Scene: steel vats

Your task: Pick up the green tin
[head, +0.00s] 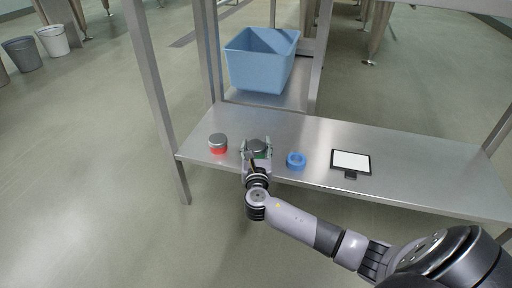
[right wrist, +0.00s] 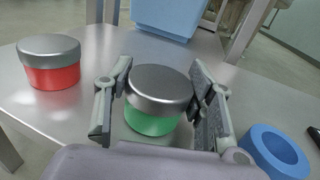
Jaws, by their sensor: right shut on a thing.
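The green tin has a grey metal lid and a green lower body. In the right wrist view the green tin (right wrist: 153,121) stands upright on the steel table between the fingers of my right gripper (right wrist: 158,103). In the head view the green tin (head: 257,146) is partly hidden by my right gripper (head: 257,150). The fingers are shut on the tin from both sides. The tin appears to be still on the table top. My left gripper is not in view.
A red tin (head: 218,144) with a grey lid stands to the left on the steel table (head: 410,176). A blue ring (head: 296,160) lies close to the right, then a dark-framed white panel (head: 350,162). A blue bin (head: 262,62) stands behind.

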